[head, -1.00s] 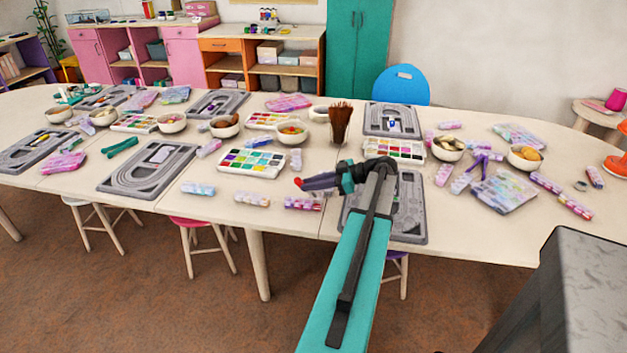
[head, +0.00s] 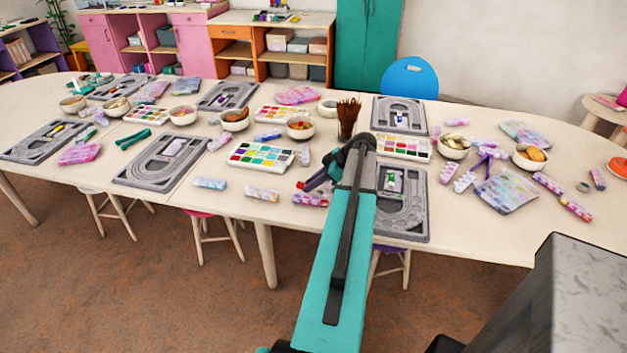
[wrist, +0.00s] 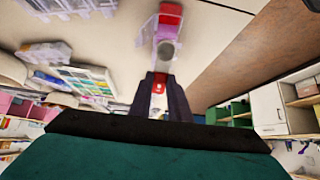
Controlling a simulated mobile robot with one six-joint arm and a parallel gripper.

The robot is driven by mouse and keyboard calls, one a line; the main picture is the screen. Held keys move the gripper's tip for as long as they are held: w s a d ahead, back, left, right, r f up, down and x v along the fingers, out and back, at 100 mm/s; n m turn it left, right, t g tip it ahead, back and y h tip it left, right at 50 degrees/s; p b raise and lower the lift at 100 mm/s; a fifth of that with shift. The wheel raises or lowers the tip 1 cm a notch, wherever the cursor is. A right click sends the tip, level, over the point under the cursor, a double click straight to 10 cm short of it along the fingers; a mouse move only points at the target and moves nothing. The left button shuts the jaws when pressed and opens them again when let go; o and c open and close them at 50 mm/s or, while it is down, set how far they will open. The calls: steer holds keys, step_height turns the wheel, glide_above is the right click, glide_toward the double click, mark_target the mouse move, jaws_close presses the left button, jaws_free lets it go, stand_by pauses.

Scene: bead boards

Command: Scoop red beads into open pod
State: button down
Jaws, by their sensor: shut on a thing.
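My gripper (head: 318,184) is over the near edge of the table, left of the nearest grey bead board (head: 413,225). In the wrist view my gripper (wrist: 162,86) is shut on a slim red-and-white tool (wrist: 158,87); its jaws hide much of it. A grey round part (wrist: 166,50) shows beyond the fingertips; whether it belongs to the tool is unclear. A see-through pod strip with red (wrist: 170,17) lies beyond it in the wrist view, with a clear flap at its side. In the head view a pod strip (head: 308,201) lies just below my gripper. Its lids and any beads are too small to tell.
More pod strips (head: 261,193) lie along the table's near edge. A palette of colours (head: 262,157), a bowl (head: 300,130) and a cup of brown sticks (head: 347,120) stand behind. A green-and-white item (head: 391,182) lies on the nearest board.

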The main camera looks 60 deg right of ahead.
steer(key=shift+w+a+g+p, duration=0.15)
steer(key=shift+w+g+p, duration=0.25)
steer(key=shift+g+p, duration=0.35)
steer(key=shift+w+a+r+g+h+p, duration=0.1)
steer(key=shift+w+r+g+h+p, duration=0.15)
steer(key=shift+r, duration=0.35)
steer(key=shift+w+a+r+g+h+p, duration=0.1)
steer(key=shift+r+g+p, duration=0.2)
steer(key=shift+r, duration=0.25)
steer(key=shift+w+r+g+h+p, duration=0.2)
steer(key=shift+r+p, duration=0.15)
steer(key=shift+r, duration=0.25)
